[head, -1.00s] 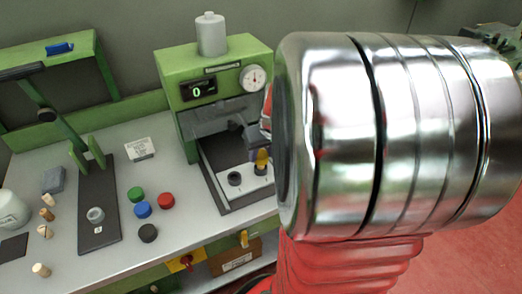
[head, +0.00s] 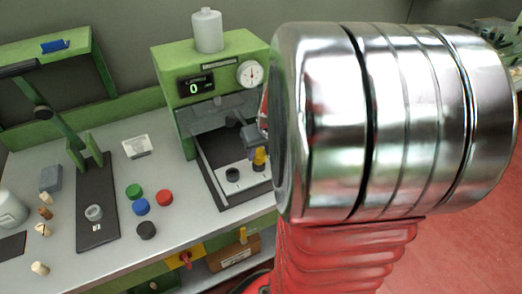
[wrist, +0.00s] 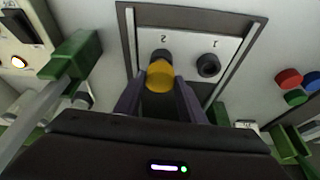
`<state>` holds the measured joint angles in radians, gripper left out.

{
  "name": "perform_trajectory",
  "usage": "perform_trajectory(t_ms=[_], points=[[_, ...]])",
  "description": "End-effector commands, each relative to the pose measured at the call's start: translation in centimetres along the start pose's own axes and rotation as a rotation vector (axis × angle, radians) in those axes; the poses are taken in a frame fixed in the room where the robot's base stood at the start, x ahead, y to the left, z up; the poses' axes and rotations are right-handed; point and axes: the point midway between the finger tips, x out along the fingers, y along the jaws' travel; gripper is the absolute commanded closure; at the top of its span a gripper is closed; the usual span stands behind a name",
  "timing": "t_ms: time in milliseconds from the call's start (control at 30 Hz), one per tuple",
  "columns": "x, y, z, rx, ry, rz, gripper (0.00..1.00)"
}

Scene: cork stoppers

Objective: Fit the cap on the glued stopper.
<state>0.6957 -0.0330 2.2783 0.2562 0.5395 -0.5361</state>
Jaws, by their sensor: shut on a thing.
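My gripper (wrist: 160,84) is shut on the yellow cap (wrist: 160,76), with one finger on each side of it. The cap is right at the dark round holder (wrist: 161,54) at the place marked 2 on the white plate. Whether the cap touches what stands there, I cannot tell. The glued stopper is not clearly visible; it may be hidden by the cap. In the head view, the yellow cap (head: 259,156) shows under my gripper (head: 252,137), inside the green press. The place marked 1 has an empty-looking dark holder (wrist: 208,65).
The green press (head: 205,66) stands around the plate, its display reading 0. Green, blue, red (head: 165,197) and black caps lie to its left. Further left are a lever device (head: 93,229) and several corks (head: 43,230). The bench front between these is clear.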

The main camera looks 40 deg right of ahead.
Motion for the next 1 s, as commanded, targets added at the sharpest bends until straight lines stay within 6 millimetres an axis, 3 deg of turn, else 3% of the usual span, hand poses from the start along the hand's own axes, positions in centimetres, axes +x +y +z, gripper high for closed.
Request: perform_trajectory(t_ms=[1000], points=[[0.60,-0.03,0.23,0.000,0.000,0.000,0.84]])
